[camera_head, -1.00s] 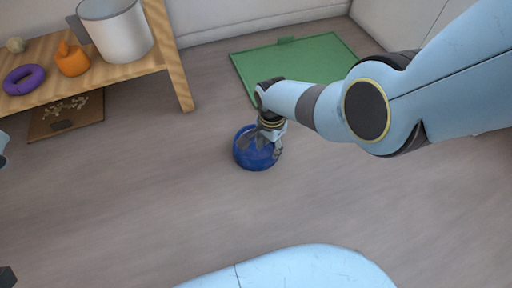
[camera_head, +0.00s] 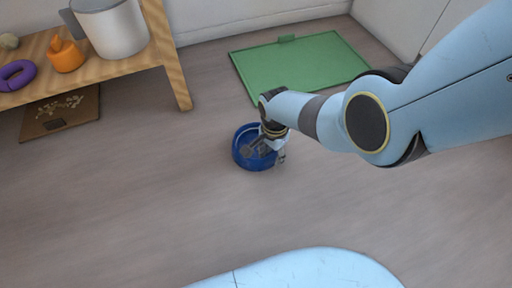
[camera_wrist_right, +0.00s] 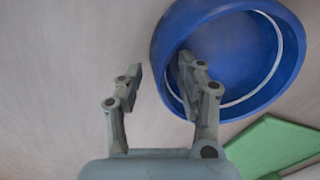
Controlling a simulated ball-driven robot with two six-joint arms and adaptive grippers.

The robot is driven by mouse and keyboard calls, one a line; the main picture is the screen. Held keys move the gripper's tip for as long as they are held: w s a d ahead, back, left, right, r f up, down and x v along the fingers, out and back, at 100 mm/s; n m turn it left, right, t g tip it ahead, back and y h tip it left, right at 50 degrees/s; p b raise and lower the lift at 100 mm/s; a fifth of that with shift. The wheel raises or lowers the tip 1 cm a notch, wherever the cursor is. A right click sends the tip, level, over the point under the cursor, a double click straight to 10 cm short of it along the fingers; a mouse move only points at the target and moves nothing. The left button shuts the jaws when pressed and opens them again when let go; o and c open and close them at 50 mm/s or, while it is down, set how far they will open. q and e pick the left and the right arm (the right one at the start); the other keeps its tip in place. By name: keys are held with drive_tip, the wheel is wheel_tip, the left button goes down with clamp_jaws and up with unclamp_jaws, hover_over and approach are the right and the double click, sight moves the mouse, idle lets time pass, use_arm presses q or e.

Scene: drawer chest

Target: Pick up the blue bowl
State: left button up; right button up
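The blue bowl (camera_head: 241,157) stands upright on the floor near the middle of the head view. It also shows in the right wrist view (camera_wrist_right: 252,62), at the upper right. My right gripper (camera_head: 268,152) is low at the bowl's right side and is open. In the right wrist view the gripper (camera_wrist_right: 160,68) has one finger over the bowl's inside and the other outside, with the near rim between them. The outer finger is apart from the bowl wall. Whether the inner finger touches the bowl I cannot tell. My left gripper is not in view.
A green mat (camera_head: 300,66) lies behind the bowl. A wooden shelf (camera_head: 130,66) at the upper left holds a grey-white pot (camera_head: 115,30), an orange item (camera_head: 66,56) and a purple ring (camera_head: 18,76). A brown mat (camera_head: 58,116) lies below it. The floor in front is clear.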

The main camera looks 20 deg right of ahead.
clamp_jaws()
idle(0.3)
drive_tip(key=shift+r, duration=0.15)
idle(0.3)
